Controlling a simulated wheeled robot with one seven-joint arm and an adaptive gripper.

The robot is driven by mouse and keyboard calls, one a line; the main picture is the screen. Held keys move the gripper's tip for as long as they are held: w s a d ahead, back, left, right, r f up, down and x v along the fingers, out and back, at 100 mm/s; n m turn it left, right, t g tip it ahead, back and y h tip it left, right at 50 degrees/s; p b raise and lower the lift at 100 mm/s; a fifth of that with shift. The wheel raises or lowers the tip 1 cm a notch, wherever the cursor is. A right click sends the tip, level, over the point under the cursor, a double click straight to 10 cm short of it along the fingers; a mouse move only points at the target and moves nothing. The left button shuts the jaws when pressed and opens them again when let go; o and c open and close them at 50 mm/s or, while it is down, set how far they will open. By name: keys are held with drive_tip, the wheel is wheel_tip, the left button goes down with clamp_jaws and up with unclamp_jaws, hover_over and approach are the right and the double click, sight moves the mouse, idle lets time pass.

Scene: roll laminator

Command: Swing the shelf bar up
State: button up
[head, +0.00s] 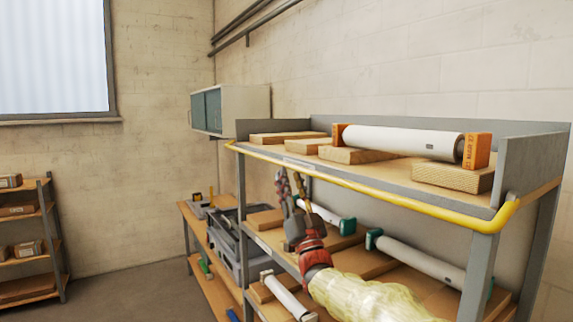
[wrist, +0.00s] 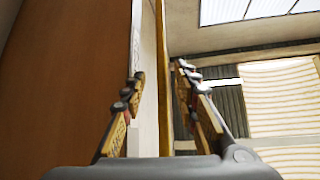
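The shelf bar (head: 370,190) is a yellow rail along the front of the top shelf, bent back at its right end. It lies level with the shelf edge. My gripper (head: 293,182) points upward below the bar's left part, in front of the shelving. Its two fingers are spread and nothing is held. In the wrist view the bar (wrist: 163,60) shows as a yellow strip in the gap between the open fingers (wrist: 160,85). I cannot tell whether a finger touches it.
On the top shelf (head: 397,174), a white roll (head: 400,141) with orange end blocks rests on wooden boards. Rolls with green ends (head: 420,262) lie on the shelf below, behind my arm. A wall cabinet (head: 230,110) hangs behind.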

sight(285, 165)
drive_tip(key=p+x, duration=0.1)
drive_tip(key=x, duration=0.4)
drive_tip(key=shift+a+r, duration=0.1)
drive_tip(key=shift+r, duration=0.05)
drive_tip(key=c, duration=0.3)
drive_tip(key=c, duration=0.4)
clamp_jaws()
